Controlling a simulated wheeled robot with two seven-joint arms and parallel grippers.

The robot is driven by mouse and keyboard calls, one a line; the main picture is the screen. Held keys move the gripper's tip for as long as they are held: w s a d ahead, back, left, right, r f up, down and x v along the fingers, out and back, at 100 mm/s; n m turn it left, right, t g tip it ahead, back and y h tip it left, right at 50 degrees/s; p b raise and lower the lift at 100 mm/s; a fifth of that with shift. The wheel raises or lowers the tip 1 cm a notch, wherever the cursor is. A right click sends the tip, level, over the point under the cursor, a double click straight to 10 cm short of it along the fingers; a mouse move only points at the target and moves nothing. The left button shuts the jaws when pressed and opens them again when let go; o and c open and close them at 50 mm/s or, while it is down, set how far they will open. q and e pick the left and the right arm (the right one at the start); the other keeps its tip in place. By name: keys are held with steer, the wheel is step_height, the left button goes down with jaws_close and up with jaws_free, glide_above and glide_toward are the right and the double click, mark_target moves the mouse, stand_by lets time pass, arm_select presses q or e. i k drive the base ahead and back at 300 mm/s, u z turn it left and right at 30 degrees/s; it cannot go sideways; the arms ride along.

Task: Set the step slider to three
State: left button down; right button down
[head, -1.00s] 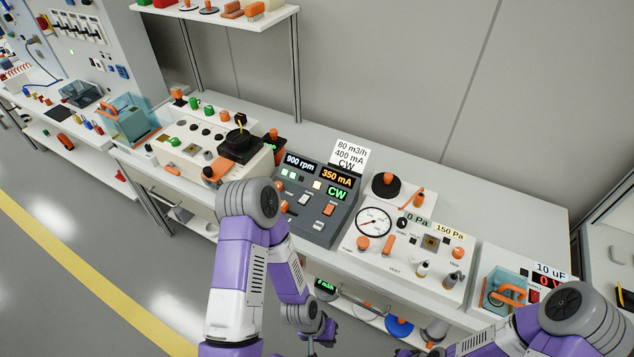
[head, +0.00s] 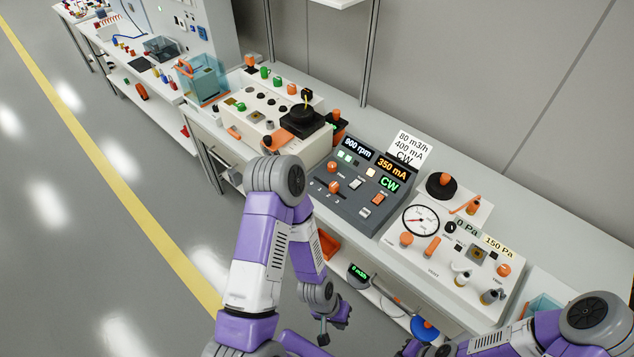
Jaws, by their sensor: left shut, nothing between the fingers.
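The dark grey console (head: 357,190) on the bench carries lit displays, orange knobs and slots. One orange knob (head: 334,187) sits by a slot at its lower left. My left gripper (head: 323,338) is shut and empty, low in front of the bench and below the console, touching no control. Only part of my right arm shows at the bottom right; its fingers are not visible.
A cream box (head: 262,128) with knobs and a black-topped unit stands left of the console. A white panel (head: 452,246) with a gauge stands right. A card (head: 409,147) reads 80 m3/h, 400 mA, CW. Open floor lies left.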

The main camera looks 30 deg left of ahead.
mark_target(334, 186)
steer(key=u, duration=0.9)
